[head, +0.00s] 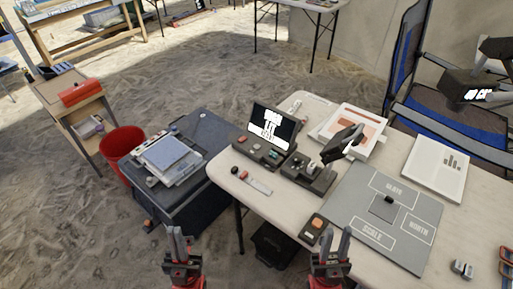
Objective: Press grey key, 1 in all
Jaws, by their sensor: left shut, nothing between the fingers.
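A dark console (262,158) with a tilted, lit screen (272,128) stands at the left end of the white table. A row of small keys lies in front of the screen: a red one (242,139), a grey one (256,147) and a greenish one (273,154). The lettering on the screen is too small to read. My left gripper (179,234) is shut and empty at the bottom, left of the table and well apart from the keys. My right gripper (336,236) is at the table's front edge, below a small dark box (313,228) with an orange key.
A grey mat (345,208) with labelled zones covers the table's right part. A dark scope-like device (308,173) stands beside the console. A dark case (208,130) with a scale (170,158) stands left of the table, near a red bin (122,150).

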